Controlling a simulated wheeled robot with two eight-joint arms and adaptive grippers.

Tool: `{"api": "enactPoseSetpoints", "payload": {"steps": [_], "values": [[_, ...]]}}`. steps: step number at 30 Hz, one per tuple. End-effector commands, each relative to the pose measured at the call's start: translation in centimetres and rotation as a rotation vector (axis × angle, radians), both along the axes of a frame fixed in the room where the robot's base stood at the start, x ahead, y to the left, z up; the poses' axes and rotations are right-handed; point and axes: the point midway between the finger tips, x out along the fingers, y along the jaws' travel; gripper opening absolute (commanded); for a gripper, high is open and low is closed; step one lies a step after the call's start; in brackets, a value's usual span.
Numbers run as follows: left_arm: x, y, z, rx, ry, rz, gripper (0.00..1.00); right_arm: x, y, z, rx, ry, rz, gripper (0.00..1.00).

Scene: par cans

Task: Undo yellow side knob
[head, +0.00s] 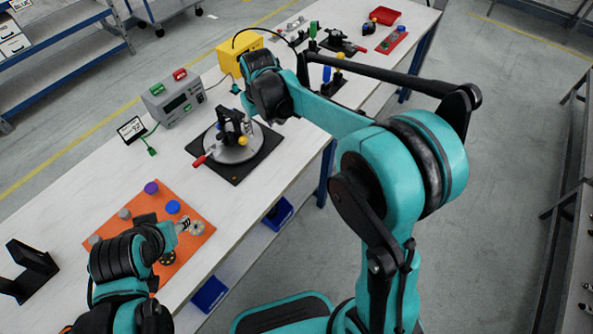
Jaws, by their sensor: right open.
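A yellow knob (242,141) sits on the right side of a black fixture (229,122) that stands on a round grey plate (236,155). The plate rests on a black square base (232,174), and a red-tipped handle (199,161) sticks out at its left. My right gripper (243,92) is open, above and behind the fixture, apart from the yellow knob; the wrist partly hides its fingers. My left gripper (183,224) is low over an orange board (190,252); its jaw opening is too small to tell.
A grey box with a display (175,98) and a small sign (131,130) stand left of the fixture. A yellow box (233,56) is behind. Other fixtures, a red tray (385,16) and a yellow-topped post (340,57) stand farther back. A black bracket (30,271) is at left.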

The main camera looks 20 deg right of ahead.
Motion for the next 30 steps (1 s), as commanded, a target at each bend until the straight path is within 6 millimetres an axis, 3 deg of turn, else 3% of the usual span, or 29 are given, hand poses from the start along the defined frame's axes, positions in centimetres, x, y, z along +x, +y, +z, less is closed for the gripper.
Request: {"api": "enactPoseSetpoints", "payload": {"steps": [11, 21, 30], "values": [[0.0, 0.0, -2.8, 0.000, 0.000, 0.000, 0.48, -6.0, -2.6, 0.4, 0.108, -0.088, -0.176, 0.48], [0.0, 0.0, -5.0, 0.000, 0.000, 0.000, 0.48, -11.6, -4.5, -0.7, 0.212, -0.166, -0.336, 0.48], [0.0, 0.0, -6.2, 0.000, 0.000, 0.000, 0.48, -15.0, -5.3, -1.9, 0.278, -0.213, -0.434, 0.48]]}}
